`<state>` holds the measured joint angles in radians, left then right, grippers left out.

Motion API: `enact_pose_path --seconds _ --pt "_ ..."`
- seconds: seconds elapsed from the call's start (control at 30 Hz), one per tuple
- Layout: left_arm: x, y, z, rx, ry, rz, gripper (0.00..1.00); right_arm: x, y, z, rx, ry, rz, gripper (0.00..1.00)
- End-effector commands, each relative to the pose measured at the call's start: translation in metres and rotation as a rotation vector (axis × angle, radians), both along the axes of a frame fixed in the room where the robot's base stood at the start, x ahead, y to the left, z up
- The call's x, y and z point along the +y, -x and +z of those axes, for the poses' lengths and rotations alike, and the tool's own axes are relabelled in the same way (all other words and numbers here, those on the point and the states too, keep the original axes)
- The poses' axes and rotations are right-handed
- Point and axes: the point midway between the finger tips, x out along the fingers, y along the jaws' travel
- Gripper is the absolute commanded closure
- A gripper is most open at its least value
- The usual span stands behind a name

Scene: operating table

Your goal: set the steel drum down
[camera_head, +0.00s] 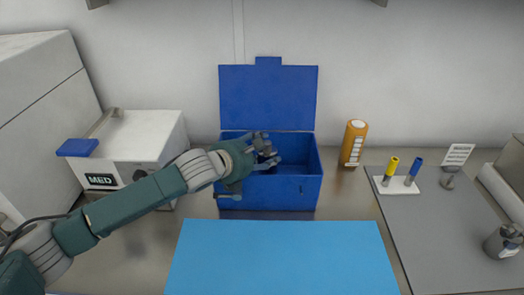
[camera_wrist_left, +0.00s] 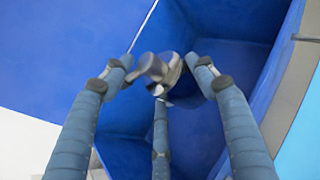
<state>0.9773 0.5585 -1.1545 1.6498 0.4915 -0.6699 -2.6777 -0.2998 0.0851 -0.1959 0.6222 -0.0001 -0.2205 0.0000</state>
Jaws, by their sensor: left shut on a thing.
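My left gripper (camera_head: 262,152) reaches in from the left, over the open blue box. It is shut on a small shiny grey metal piece, which I take to be the steel drum (camera_wrist_left: 160,72). In the left wrist view, the three fingers of the gripper (camera_wrist_left: 160,80) close around it, with the blue inside of the box behind. Only part of the piece shows, so its full shape and tilt are unclear. My right gripper is not in view.
The blue box (camera_head: 270,198) has its lid (camera_head: 268,98) raised at the back. A white MED case (camera_head: 135,140) stands to its left, an orange bottle (camera_head: 353,143) to its right. A blue mat (camera_head: 282,258) lies in front. A grey mat (camera_head: 445,235) bears several small items.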

Motion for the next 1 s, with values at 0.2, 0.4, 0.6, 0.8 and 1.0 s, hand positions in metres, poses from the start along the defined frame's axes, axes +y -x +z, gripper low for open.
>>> enact_pose_path --seconds 0.2,0.4,0.6,0.8,1.0 --pt "0.0 -0.001 0.002 -0.004 0.001 0.0 0.94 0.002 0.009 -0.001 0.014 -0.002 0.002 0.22" --pt "0.0 -0.001 -0.004 -0.003 0.001 0.001 0.94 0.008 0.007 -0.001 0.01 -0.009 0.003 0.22" --pt "0.0 0.0 -0.01 -0.003 0.001 -0.001 0.94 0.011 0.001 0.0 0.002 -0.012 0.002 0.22" --pt "0.0 0.0 -0.012 0.0 0.0 0.0 0.25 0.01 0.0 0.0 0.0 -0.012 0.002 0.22" --pt "0.0 0.0 -0.011 0.0 0.0 0.001 0.22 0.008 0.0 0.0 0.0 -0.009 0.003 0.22"
